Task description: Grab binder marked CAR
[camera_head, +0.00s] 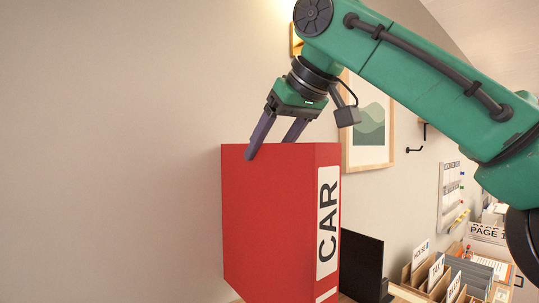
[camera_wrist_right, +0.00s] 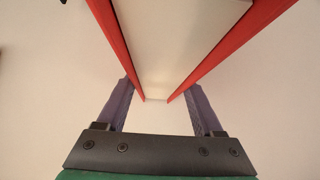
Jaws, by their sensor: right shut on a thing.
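The red binder (camera_head: 262,225) stands upright in the head view, with a white spine label reading CAR (camera_head: 328,222) on its right side. My right gripper (camera_head: 272,150) reaches down from above and is shut on the binder's top edge. In the right wrist view the binder's two red covers (camera_wrist_right: 112,40) run along a pale inner block (camera_wrist_right: 170,50), and the fingers of the right gripper (camera_wrist_right: 158,100) lie on either side of them. The binder's bottom is cut off by the frame. My left gripper is not in view.
A dark panel (camera_head: 361,265) stands just right of the binder. A wooden sorter (camera_head: 440,280) with labelled dividers is at the lower right. A framed picture (camera_head: 368,130) and a wall board (camera_head: 451,195) hang on the wall. The left side shows bare wall.

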